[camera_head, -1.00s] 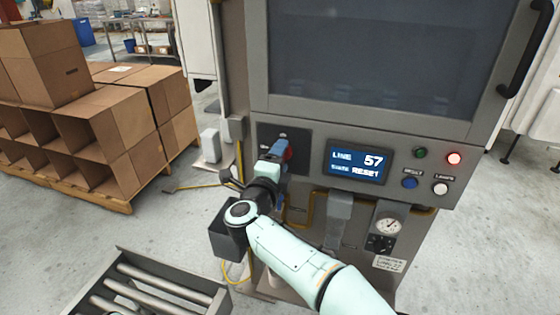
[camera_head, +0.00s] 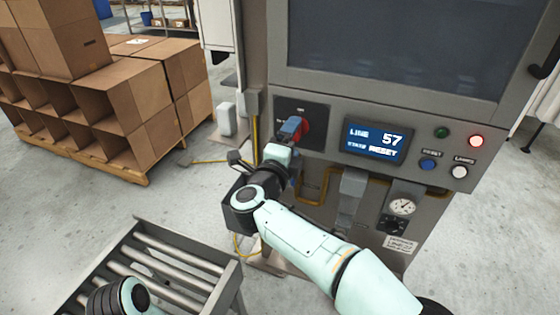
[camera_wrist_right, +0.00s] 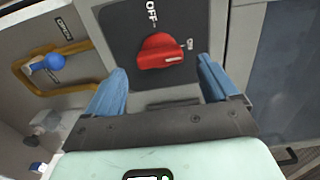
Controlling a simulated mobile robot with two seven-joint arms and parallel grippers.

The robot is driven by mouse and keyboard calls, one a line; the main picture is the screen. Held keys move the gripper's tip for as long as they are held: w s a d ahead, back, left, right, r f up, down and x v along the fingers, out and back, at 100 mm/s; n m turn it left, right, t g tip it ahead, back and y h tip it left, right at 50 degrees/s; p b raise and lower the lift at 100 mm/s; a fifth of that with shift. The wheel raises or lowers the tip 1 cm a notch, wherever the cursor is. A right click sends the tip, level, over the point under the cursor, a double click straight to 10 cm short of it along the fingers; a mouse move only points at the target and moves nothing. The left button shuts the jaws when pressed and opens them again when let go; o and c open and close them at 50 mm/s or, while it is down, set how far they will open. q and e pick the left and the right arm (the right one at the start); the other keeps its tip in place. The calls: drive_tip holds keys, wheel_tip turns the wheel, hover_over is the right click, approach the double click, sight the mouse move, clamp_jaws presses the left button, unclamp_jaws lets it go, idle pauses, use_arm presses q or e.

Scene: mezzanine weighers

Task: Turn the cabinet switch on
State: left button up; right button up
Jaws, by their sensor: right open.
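The cabinet switch is a red rotary knob (camera_wrist_right: 160,52) on a dark plate (camera_wrist_right: 120,35) at the cabinet's front left. An OFF label is printed on the plate. The knob also shows in the head view (camera_head: 305,129), partly covered by my right gripper (camera_head: 290,130). In the right wrist view my right gripper (camera_wrist_right: 162,86) is open, its blue fingers apart on either side of the knob's lower area. No contact with the knob is clear. Part of my left arm shows at the lower left of the head view, but its gripper is out of frame.
A display (camera_head: 375,142) reads LINE 57 and RESET. A gauge (camera_head: 402,206) is below. A roller conveyor (camera_head: 160,262) stands at lower left, stacked cardboard boxes (camera_head: 145,100) behind it.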

use_arm(q)
drive_tip(key=shift+w+a+f, duration=0.15)
drive_tip(key=shift+w+f, duration=0.1)
drive_tip(key=shift+w, duration=0.1)
use_arm(e)
drive_tip(key=v, duration=1)
